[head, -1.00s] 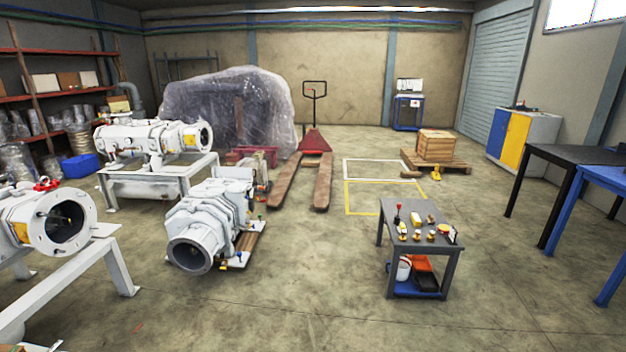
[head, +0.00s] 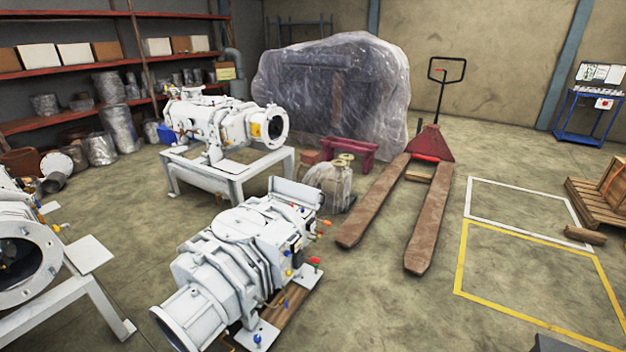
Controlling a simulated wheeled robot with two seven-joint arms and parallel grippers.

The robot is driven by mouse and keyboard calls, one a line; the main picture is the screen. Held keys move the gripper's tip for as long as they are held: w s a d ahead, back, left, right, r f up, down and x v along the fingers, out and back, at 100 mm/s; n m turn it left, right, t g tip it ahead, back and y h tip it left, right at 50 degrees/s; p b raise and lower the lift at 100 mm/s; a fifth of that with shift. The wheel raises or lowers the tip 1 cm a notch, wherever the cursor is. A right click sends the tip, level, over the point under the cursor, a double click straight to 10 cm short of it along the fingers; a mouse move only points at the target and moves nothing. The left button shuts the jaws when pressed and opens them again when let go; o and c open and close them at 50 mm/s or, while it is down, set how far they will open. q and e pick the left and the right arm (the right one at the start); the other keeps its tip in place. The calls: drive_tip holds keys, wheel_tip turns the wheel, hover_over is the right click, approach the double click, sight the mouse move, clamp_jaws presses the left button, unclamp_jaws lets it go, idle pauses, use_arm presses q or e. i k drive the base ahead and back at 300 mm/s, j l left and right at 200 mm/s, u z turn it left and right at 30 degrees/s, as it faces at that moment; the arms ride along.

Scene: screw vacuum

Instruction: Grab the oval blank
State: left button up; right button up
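I cannot make out an oval blank in the head view. Neither of my grippers is in the picture. A white vacuum pump (head: 235,265) with an open round flange sits low on the floor on a wooden base. A second white pump (head: 225,125) rests on a white metal stand (head: 235,180) behind it. Part of a third pump (head: 20,245) shows at the left edge.
A red pallet jack (head: 432,145) with long brown forks stands right of a plastic-wrapped bulk (head: 335,90). A wooden pallet (head: 590,205) is at the right edge. Floor markings (head: 530,312) lie on open floor. A dark corner (head: 560,344) shows at the bottom right.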

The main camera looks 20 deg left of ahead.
sight(241, 224)
drive_tip(key=i, duration=0.75)
drive_tip(key=i+l, duration=0.15)
drive_tip(key=i, duration=0.6)
